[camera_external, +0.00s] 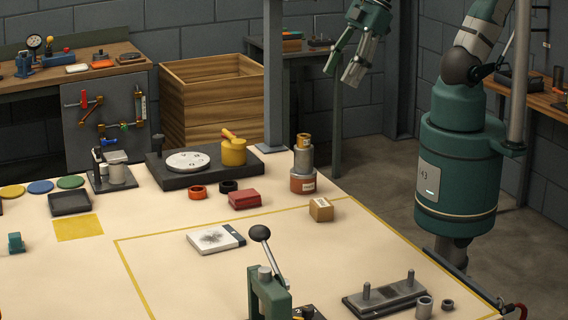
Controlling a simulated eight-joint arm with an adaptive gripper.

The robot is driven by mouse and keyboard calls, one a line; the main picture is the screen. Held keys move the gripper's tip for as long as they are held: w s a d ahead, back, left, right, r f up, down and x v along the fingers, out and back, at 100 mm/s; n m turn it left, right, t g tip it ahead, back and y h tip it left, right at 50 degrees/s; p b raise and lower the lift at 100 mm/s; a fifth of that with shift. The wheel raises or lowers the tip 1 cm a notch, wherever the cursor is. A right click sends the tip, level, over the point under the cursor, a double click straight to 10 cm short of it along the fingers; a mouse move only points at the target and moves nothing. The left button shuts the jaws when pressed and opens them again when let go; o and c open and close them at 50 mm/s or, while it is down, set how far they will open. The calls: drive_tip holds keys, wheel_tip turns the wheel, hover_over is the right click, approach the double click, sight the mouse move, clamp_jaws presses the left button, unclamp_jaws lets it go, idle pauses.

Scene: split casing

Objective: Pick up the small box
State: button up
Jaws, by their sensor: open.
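The small box (321,209) is a tan cardboard cube with a pale label on top. It stands on the cream table by the yellow taped line, right of the middle. My gripper (345,77) is at the top of the view, well above and behind the box, with its fingers pointing down. It is open and empty, and touches nothing.
A stacked metal and copper cylinder (303,165) stands just behind the box. A red block (244,199) lies to its left. A white tile (216,239) and a lever press (268,285) are nearer. Bare table (380,245) lies right of the box.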

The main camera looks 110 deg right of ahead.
drive_tip(key=w+a+f+n+g+b, duration=0.1)
drive_tip(key=w+f+n+g+b, duration=0.2)
drive_tip(key=f, duration=0.4)
drive_tip(key=w+f+n+b, duration=0.2)
drive_tip(key=f+n, duration=0.2)
drive_tip(key=f, duration=0.3)
drive_tip(key=n+g+b, duration=0.3)
drive_tip(key=n+b, duration=0.2)
drive_tip(key=n, duration=0.2)
hover_over(322, 202)
wheel_tip(322, 202, down, 14)
drive_tip(key=shift+s+d, duration=0.1)
drive_tip(key=shift+d, duration=0.05)
drive_tip(key=shift+f, duration=0.65)
drive_tip(key=shift+f, duration=1.3)
drive_tip(key=shift+f+b, duration=0.15)
drive_tip(key=shift+b, duration=0.15)
drive_tip(key=shift+a+f+b, duration=0.2)
drive_tip(key=shift+f+b, duration=0.45)
drive_tip(key=shift+f, duration=1.8)
drive_tip(key=c, duration=1.1)
